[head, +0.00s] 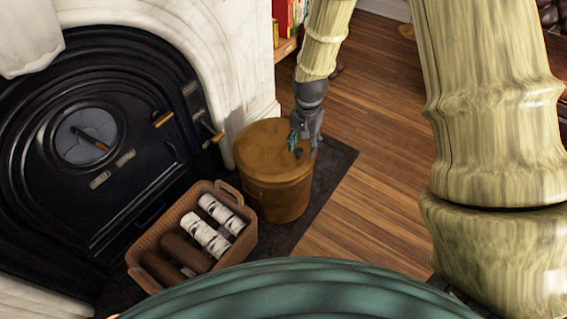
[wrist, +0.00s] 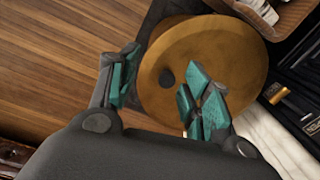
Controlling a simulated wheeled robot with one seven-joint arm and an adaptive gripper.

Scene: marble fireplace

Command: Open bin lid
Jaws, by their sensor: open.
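The bin (head: 276,190) is a round brown-gold drum on the dark hearth slab, with its flat lid (head: 268,145) on top and shut. My gripper (head: 303,149) is at the lid's right side in the head view, pointing down. In the wrist view the lid (wrist: 215,55) fills the upper middle, with a dark round spot on it. My gripper (wrist: 160,90) is open there, with its teal fingers spread and one finger over the lid. I cannot tell whether a finger touches the lid.
A wicker basket (head: 237,246) with several logs stands left of the bin. The black fireplace (head: 60,190) with its marble surround (head: 225,50) is behind and left. A bookshelf (head: 286,46) is at the back. The wooden floor (head: 370,150) to the right is clear.

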